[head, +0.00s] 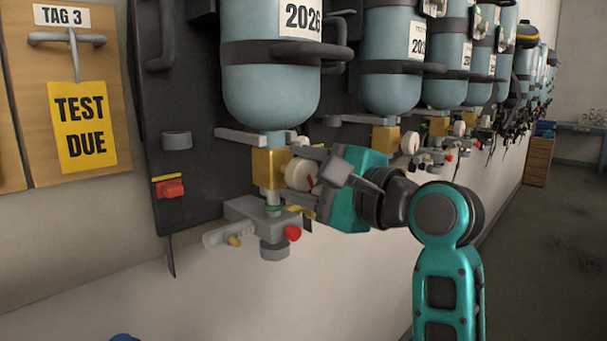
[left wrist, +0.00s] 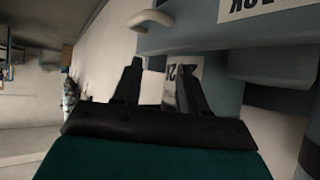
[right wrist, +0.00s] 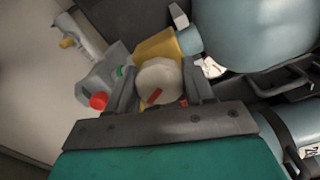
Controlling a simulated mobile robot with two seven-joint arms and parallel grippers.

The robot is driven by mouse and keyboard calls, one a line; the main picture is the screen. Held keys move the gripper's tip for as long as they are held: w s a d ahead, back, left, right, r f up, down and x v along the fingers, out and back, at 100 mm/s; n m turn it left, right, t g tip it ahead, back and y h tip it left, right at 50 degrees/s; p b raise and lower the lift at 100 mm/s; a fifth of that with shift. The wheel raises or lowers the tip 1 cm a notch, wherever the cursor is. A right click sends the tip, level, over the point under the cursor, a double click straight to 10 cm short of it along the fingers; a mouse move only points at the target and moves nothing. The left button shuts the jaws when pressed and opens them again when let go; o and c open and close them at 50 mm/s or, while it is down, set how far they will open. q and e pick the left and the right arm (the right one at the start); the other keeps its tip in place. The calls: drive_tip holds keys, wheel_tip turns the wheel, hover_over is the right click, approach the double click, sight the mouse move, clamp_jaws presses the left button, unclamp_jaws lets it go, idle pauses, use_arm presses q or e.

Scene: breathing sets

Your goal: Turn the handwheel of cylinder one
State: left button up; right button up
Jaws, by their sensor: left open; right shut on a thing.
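The nearest cylinder (head: 270,85) is a light blue bottle hanging neck down on a dark backplate, with a label ending in 2026. Below its neck is a brass valve block (head: 270,168). The cream round handwheel (head: 300,173) with a red mark sits on the block's right side. My right gripper (head: 312,170) comes from the right and is shut on the handwheel. In the right wrist view the handwheel (right wrist: 160,82) lies between the two fingers. My left gripper (left wrist: 158,85) is open and empty in the left wrist view; it is outside the head view.
A grey fitting with a red knob (head: 292,233) hangs just below the valve. A red part (head: 170,189) is on the backplate. A yellow TEST DUE tag (head: 80,125) hangs at left. More cylinders (head: 390,60) line the wall rightward. The floor (head: 540,240) at right is clear.

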drive_tip(key=shift+m, duration=1)
drive_tip(key=shift+r, duration=0.15)
drive_tip(key=o, duration=1)
drive_tip(key=shift+d, duration=0.1)
drive_tip(key=v, duration=1.3)
